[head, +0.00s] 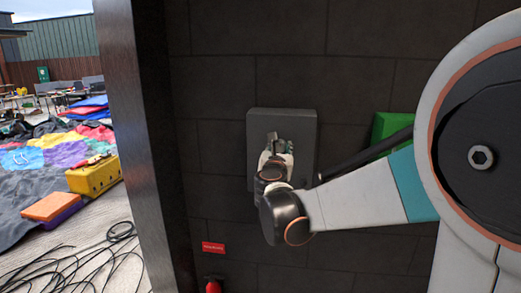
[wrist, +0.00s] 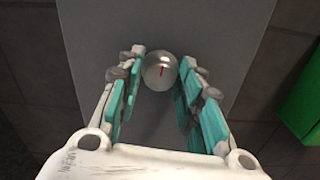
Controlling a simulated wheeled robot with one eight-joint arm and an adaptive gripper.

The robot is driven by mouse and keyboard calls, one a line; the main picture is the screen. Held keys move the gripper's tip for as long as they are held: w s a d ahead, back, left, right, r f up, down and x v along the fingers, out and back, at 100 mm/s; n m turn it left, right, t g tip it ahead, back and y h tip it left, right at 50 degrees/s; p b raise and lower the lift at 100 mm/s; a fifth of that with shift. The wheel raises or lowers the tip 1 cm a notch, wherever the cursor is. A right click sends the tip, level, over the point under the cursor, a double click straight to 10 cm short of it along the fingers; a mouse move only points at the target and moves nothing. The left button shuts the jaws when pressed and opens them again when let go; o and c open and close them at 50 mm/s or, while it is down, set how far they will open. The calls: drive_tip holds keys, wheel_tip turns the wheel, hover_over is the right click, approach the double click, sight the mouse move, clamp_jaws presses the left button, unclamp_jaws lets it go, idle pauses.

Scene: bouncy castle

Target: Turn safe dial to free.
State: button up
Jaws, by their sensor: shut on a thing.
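The safe (head: 303,124) is a dark grey box on the black block wall in the middle of the head view. Its grey door (wrist: 230,45) fills the middle of the wrist view. My gripper (head: 278,144) reaches the safe front and hides most of the dial in the head view. In the wrist view my gripper (wrist: 160,78) has its teal-padded fingers on both sides of the dial, shut on it.
A green box (head: 385,127) is on the wall right of the safe, partly behind my arm. A dark post (head: 145,140) stands at left. A small red sign (head: 213,248) and a red extinguisher (head: 213,285) are below. Black cables (head: 95,265) lie on the floor outside.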

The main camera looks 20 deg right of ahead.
drive_tip(key=m, duration=0.4)
drive_tip(key=shift+p, duration=0.4)
drive_tip(key=m, duration=0.4)
drive_tip(key=shift+p, duration=0.3)
drive_tip(key=m, duration=0.4)
drive_tip(key=shift+m+p, duration=0.4)
drive_tip(key=shift+m, duration=1.7)
drive_tip(key=o, duration=1.1)
drive_tip(key=v, duration=1.2)
